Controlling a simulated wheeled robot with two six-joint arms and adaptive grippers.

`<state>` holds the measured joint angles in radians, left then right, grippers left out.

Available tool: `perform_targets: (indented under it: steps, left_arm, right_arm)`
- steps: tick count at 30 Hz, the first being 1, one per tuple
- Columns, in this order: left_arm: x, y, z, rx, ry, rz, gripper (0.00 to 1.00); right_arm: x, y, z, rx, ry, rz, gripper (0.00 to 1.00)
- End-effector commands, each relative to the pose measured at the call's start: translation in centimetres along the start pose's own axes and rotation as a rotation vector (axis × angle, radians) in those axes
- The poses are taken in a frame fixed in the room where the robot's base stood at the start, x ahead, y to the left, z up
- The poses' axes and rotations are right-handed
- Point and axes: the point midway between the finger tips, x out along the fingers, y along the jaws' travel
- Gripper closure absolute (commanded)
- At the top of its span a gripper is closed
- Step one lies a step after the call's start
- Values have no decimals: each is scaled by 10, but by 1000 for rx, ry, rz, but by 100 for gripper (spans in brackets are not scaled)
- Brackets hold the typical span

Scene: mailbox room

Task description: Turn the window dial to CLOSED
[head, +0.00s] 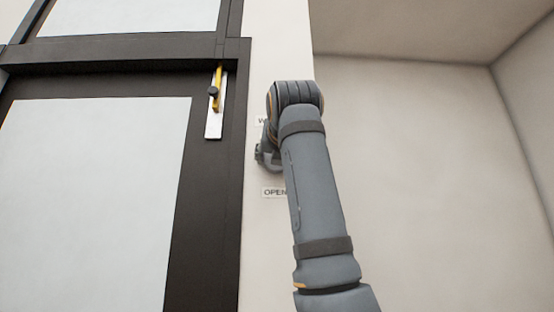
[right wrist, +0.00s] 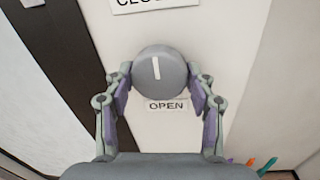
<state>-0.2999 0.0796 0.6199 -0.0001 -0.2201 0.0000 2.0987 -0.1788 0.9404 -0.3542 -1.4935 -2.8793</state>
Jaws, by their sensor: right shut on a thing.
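The round grey dial (right wrist: 160,85) has a white line on its face, in the right wrist view. The line is nearly upright and lies mostly in the upper half of the face, toward the CLOSED label (right wrist: 155,4), which is cut off by the top edge. The OPEN label (right wrist: 168,105) is just below the dial; it also shows in the head view (head: 273,192). My right gripper (right wrist: 159,76) is shut on the dial, a finger on each side. In the head view my right arm hides the dial. My left gripper is not in view.
A dark-framed window (head: 100,190) stands left of the dial wall. A white plate with a yellow lever (head: 218,88) is on its frame. A white label starting with W (head: 261,119) is partly hidden by my arm. A plain wall recess lies to the right.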

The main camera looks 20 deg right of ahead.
Motion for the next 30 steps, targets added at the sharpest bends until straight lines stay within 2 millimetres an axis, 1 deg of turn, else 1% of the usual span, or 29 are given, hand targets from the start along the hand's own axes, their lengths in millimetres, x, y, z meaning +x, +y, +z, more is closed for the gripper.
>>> perform_targets:
  steps: [1,5,6,10,11,19,22,23,26,30]
  left_arm:
    - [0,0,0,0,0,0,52]
    - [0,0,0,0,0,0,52]
    - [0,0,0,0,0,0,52]
    - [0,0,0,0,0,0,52]
    - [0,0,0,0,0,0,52]
    - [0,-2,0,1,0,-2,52]
    - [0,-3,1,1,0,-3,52]
    - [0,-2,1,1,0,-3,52]
    - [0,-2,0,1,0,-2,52]
    - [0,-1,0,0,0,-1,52]
  right_arm:
    - [-1,-1,2,0,-7,0,76]
    - [-1,-1,2,0,-7,-1,76]
    - [-1,-1,2,0,-6,-1,42]
    - [-1,0,2,0,-4,-1,24]
    - [0,0,2,0,-4,-1,22]
    - [0,0,0,1,-1,0,22]
    - [-6,0,1,1,-2,0,22]
    - [-9,0,1,1,-3,1,22]
    - [-29,1,1,1,-6,2,22]
    - [-65,0,1,2,-5,3,22]
